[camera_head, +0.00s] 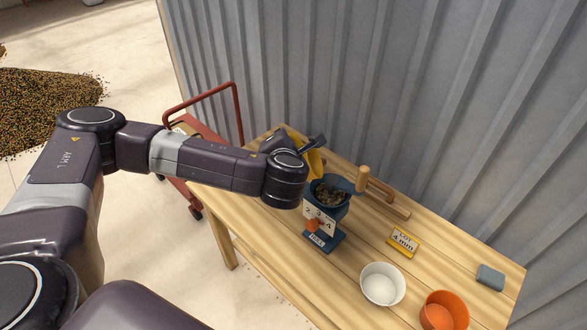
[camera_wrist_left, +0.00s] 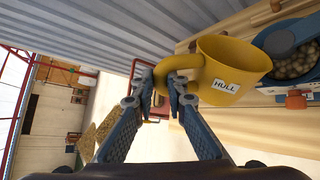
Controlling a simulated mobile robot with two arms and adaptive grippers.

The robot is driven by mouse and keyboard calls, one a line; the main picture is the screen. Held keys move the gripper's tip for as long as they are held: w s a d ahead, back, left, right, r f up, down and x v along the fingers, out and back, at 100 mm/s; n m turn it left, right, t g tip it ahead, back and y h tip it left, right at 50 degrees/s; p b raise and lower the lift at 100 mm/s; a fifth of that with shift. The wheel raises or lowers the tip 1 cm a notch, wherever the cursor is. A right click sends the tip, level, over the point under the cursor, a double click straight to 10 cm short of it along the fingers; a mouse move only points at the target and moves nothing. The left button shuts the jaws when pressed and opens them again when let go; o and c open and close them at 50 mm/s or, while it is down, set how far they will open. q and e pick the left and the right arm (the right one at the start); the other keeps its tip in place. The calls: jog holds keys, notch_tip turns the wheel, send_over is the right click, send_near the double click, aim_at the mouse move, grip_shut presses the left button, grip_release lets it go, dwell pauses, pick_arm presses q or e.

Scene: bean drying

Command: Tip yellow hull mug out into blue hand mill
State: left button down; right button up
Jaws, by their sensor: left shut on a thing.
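The yellow mug labelled HULL (camera_wrist_left: 228,72) is held by its handle in my left gripper (camera_wrist_left: 163,88), which is shut on it. In the head view the mug (camera_head: 315,163) looks tilted, at the left rim of the blue hand mill's hopper, partly hidden by my wrist. Whether it touches the rim I cannot tell. The mug's inside is hidden. The blue hand mill (camera_head: 329,211) stands upright on the table, with brownish, bean-like pieces in its hopper; its hopper also shows at the right of the left wrist view (camera_wrist_left: 271,39). My right gripper is out of view.
The wooden table (camera_head: 290,273) also bears a white bowl (camera_head: 383,285), an orange bowl (camera_head: 443,312), a yellow sign (camera_head: 404,242) and a grey-blue block (camera_head: 490,277). A wooden piece with a knob (camera_head: 385,193) lies behind the mill. A corrugated wall (camera_head: 400,80) closes the back; a red cart stands left.

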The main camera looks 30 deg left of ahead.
pick_arm(q)
jog(key=shift+w+d, duration=0.1)
jog(key=shift+d, duration=0.15)
jog(key=shift+a+f, duration=0.2)
jog(key=s+a+f+n+t+h+b, duration=0.2)
jog(key=a+f+n+h+b, duration=0.2)
jog(key=b, duration=0.4)
jog(key=shift+a+f+n, duration=0.55)
jog(key=shift+f+n, duration=0.25)
jog(key=shift+f, duration=0.3)
